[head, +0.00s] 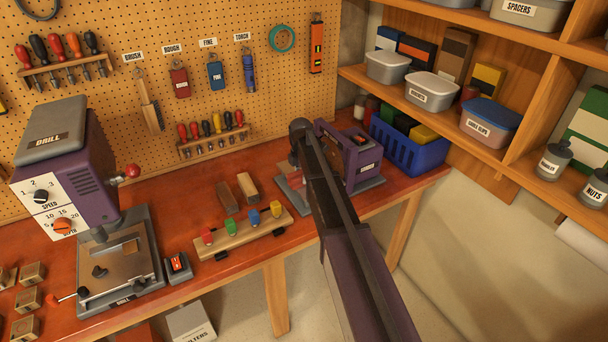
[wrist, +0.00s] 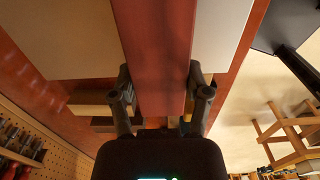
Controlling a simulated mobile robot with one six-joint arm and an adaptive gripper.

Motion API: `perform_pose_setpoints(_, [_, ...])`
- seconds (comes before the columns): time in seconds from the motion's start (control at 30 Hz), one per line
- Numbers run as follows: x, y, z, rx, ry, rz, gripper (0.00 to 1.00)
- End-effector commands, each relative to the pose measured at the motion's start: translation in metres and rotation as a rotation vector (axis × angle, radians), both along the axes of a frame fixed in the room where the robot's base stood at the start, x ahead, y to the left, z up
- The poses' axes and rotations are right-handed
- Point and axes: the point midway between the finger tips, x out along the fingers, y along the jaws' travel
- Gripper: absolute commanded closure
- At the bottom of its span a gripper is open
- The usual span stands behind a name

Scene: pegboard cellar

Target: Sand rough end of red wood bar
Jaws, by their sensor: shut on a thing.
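My gripper (wrist: 160,82) is shut on a red wood bar (wrist: 165,35) in the wrist view. The fingers press on its two sides, and the bar runs away past the fingertips to the top edge. Its far end is out of frame, so I cannot tell which end is rough. In the head view my arm reaches over the bench, and it hides the gripper and most or all of the bar. A purple and grey bench machine (head: 364,160), which looks like a sander, stands just behind and right of the arm's end.
A purple drill press (head: 75,165) stands on the left of the red bench (head: 180,195). Two wood blocks (head: 248,187) and a rack of coloured pieces (head: 240,232) lie between it and my arm. A blue crate (head: 408,150) is at the right end, beside shelves (head: 480,120).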

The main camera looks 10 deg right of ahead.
Motion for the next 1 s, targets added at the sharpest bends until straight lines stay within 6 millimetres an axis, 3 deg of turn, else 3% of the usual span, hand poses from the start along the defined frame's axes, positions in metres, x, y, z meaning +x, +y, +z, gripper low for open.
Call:
perform_pose_setpoints(0.53, [-0.001, 0.004, 0.003, 0.000, 0.000, 0.000, 0.95])
perform_pose_setpoints(1.0, [-0.001, 0.004, 0.035, 0.000, 0.000, 0.000, 0.95])
